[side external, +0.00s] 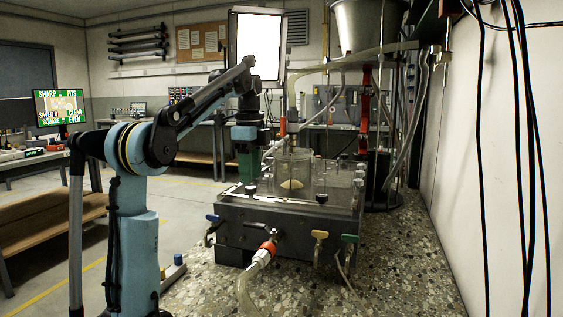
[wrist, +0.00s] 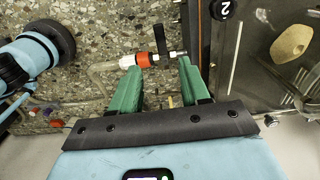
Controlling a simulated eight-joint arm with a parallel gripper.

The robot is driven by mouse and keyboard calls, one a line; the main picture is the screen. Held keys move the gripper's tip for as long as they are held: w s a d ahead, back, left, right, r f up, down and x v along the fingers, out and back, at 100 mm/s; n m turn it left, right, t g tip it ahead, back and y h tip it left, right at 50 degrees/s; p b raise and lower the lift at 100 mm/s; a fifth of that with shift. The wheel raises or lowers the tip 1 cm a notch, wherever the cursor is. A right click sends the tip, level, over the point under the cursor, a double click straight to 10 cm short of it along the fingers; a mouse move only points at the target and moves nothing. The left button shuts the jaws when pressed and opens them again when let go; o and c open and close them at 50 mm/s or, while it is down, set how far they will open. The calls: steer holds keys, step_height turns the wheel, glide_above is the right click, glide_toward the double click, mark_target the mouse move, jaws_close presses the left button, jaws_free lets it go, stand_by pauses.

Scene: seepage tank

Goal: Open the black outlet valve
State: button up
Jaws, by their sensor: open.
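The black outlet valve (side external: 276,236) is on the front wall of the seepage tank (side external: 235,212), with an orange collar and a clear hose on its outer end. In the wrist view its black lever (wrist: 159,38) stands out sideways from the metal body, beside the orange collar (wrist: 143,60). My gripper (side external: 248,172) has green fingers pointing down and shows near the tank's left side in the side view. In the wrist view my gripper (wrist: 158,70) is open and empty. The valve lies just beyond and across the gap between its fingertips; contact is not visible.
Blue (side external: 213,218), yellow (side external: 320,234) and green (side external: 350,238) valve handles sit along the same front wall. The speckled bench (side external: 385,275) has free room in front.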

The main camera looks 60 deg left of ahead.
mark_target(252, 223)
step_height(252, 223, down, 12)
steer(key=shift+r, duration=0.1)
stand_by(0.5)
jaws_close()
stand_by(0.3)
